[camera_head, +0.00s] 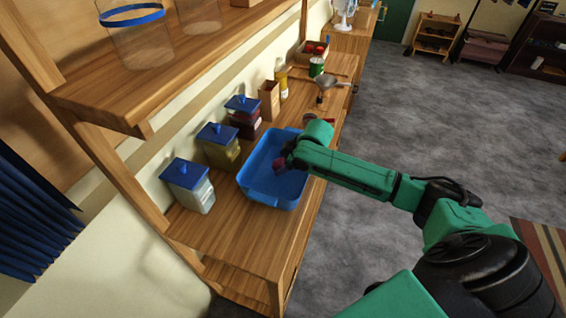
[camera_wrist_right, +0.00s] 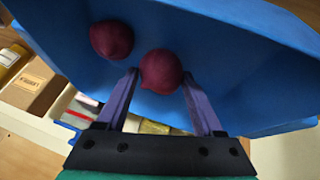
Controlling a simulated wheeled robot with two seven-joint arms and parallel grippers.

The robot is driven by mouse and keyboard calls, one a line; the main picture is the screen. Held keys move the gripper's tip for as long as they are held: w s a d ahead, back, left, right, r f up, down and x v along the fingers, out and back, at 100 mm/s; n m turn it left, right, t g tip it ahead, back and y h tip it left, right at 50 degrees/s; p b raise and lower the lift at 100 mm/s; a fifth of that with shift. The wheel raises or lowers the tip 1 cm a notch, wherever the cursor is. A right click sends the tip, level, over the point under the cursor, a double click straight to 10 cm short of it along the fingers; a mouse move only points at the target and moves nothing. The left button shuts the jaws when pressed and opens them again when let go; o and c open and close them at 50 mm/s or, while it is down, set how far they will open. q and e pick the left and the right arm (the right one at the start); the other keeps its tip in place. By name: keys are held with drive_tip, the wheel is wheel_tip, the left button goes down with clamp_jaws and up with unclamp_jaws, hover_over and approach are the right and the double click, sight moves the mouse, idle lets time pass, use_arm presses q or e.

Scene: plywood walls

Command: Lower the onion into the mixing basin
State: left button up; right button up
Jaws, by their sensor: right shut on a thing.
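The blue mixing basin (camera_head: 262,194) stands on the wooden counter; its inside fills much of the right wrist view (camera_wrist_right: 235,55). My right gripper (camera_wrist_right: 160,76) is shut on a dark red onion (camera_wrist_right: 161,68), with a finger on each side of it. The onion is over the basin's inside; whether it touches the floor I cannot tell. A second red onion (camera_wrist_right: 111,39) lies in the basin, just left of the held one in that view. In the head view my right arm reaches in from the right and its wrist partly hides the basin. My left gripper is out of view.
Lidded jars, clear (camera_head: 190,187), yellowish (camera_head: 220,146) and red (camera_head: 244,117), line the wall behind the basin. A pan (camera_head: 327,84) and a green can (camera_head: 317,66) stand farther along the counter (camera_head: 215,232). A shelf (camera_head: 175,75) overhangs at upper left.

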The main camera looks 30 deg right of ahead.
drive_tip(key=shift+f+b, duration=0.35)
drive_tip(key=shift+f, duration=0.3)
idle(0.6)
drive_tip(key=o, duration=1.5)
drive_tip(key=shift+r, duration=0.1)
drive_tip(key=shift+b+v, duration=0.95)
drive_tip(key=shift+v, duration=6.25)
drive_tip(key=shift+s, duration=0.15)
